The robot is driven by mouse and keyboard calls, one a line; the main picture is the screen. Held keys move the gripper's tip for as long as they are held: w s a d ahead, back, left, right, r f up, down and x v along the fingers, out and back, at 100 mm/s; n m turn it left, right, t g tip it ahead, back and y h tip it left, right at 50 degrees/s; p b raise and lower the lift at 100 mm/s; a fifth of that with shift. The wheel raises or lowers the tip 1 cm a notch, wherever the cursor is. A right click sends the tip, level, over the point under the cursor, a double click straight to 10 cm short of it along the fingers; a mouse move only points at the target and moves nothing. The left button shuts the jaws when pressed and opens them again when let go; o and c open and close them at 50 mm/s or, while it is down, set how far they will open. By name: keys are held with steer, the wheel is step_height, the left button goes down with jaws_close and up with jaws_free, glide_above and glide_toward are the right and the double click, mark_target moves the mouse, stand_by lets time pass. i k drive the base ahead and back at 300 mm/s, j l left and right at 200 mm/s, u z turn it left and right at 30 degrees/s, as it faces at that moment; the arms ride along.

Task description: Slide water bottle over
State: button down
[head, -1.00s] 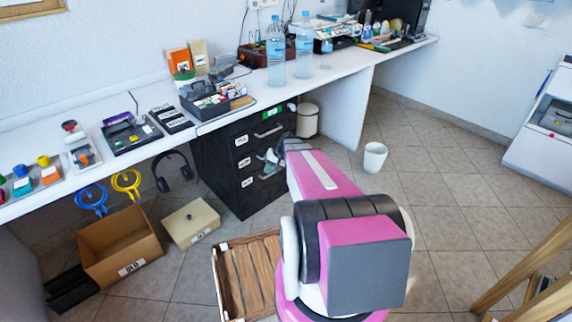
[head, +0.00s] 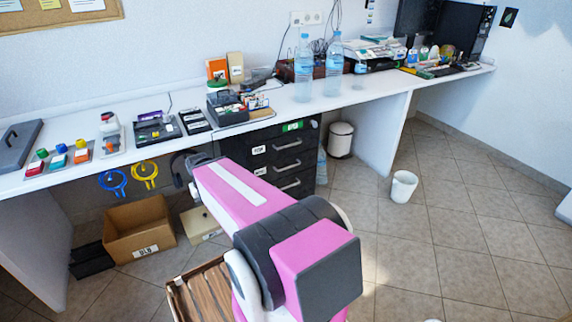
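My pink and dark grey arm reaches forward from the bottom of the head view, well short of the bottles. Its far end is in front of the black drawer unit.
A black drawer unit (head: 290,163) stands under the desk. A white bin (head: 340,140) and a white bucket (head: 403,186) are on the floor. A cardboard box (head: 138,236) is at lower left. The desktop right of the bottles is clear before electronics (head: 380,48). Tiled floor is free at right.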

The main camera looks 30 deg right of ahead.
mark_target(322, 177)
steer(key=l+u, duration=1.15)
steer(key=k+l+u, duration=0.2)
steer(key=u, duration=0.2)
steer(key=k+l+u, duration=0.25)
steer(key=k+l, duration=0.2)
steer(key=k+l+u, duration=0.2)
steer(key=k, duration=0.35)
steer(key=k+l+u, duration=0.25)
steer(key=k, duration=0.3)
steer(key=k+l+z, duration=0.1)
steer(key=k+z, duration=0.3)
steer(key=k+l+z, duration=0.4)
steer(key=k, duration=0.25)
steer(key=k+l+z, duration=0.4)
steer(key=k+l, duration=0.1)
steer(key=l, duration=0.6)
steer(key=k+l, duration=0.1)
steer(key=l, duration=0.55)
